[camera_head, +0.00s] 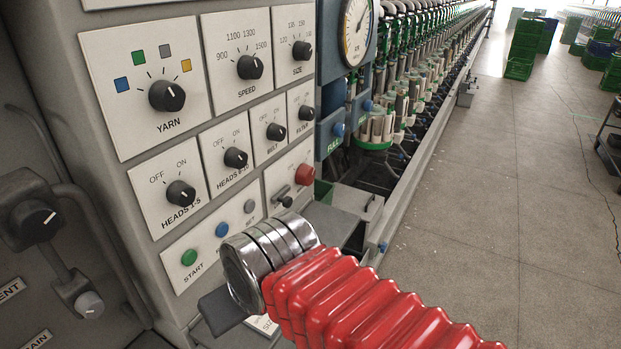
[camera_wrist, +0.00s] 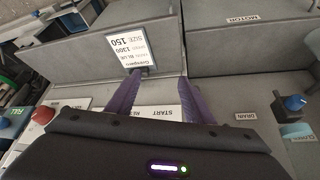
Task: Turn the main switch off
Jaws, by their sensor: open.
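No label reading main switch is legible in either view. In the head view, a small dark lever switch (camera_head: 284,196) sits beside a red round button (camera_head: 306,174) at the panel's lower right; its label cannot be read, so I cannot tell whether it is the main switch. My gripper (camera_wrist: 160,76) shows in the wrist view as two purple fingers, spread apart with nothing between them. They point towards the grey cabinet's lower part and a white card with settings (camera_wrist: 131,47). In the head view my arm hides the fingers and part of the lower panel.
The panel holds the YARN knob (camera_head: 167,95), SPEED knob (camera_head: 250,67), HEADS 1-5 knob (camera_head: 181,193) and green START button (camera_head: 189,258). A valve-like knob (camera_head: 37,220) and pipes stand left. In the wrist view, a blue-topped knob (camera_wrist: 293,103) is right. Open floor (camera_head: 480,200) lies right.

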